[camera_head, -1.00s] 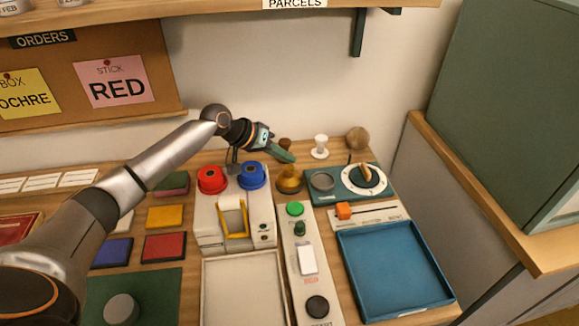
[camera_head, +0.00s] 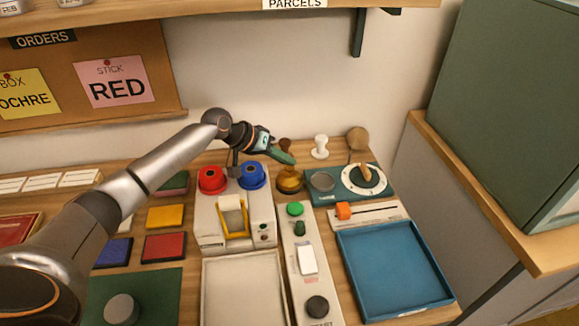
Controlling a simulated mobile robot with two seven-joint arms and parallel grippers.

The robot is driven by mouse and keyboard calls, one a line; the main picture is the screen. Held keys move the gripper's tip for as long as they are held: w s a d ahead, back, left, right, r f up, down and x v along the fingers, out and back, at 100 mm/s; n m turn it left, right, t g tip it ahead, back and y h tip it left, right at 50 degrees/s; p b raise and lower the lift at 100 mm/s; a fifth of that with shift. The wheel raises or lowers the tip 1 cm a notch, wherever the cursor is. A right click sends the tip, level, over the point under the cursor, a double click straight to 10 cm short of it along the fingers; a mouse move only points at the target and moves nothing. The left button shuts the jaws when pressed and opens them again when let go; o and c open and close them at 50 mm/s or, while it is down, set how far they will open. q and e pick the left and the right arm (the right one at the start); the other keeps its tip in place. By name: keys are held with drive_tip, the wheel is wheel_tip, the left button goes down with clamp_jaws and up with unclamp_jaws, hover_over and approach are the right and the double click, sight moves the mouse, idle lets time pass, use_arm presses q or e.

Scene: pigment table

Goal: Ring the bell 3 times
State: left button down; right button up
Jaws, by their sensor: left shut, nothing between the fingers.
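The brass bell (camera_head: 289,181) stands on the wooden table, behind the panel with the green button and right of the blue round knob. My left gripper (camera_head: 286,158) is shut and empty, with its green fingertips just above the bell's top. In this view the fingertips overlap the bell's upper edge, and I cannot tell whether they touch it. My right gripper is not in view.
A white machine with red (camera_head: 212,179) and blue (camera_head: 251,175) knobs stands left of the bell. A dial device (camera_head: 330,196) is close on its right. Stamps with dark (camera_head: 285,145) and white (camera_head: 320,147) handles stand behind. A blue tray (camera_head: 393,270) lies front right.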

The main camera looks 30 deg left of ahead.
sight(286, 170)
use_arm(q)
drive_tip(key=shift+f, duration=0.65)
idle(0.6)
drive_tip(key=shift+r+p, duration=0.9)
drive_tip(key=shift+r, duration=0.15)
wheel_tip(286, 170, up, 5)
drive_tip(key=p, duration=0.5)
idle(0.6)
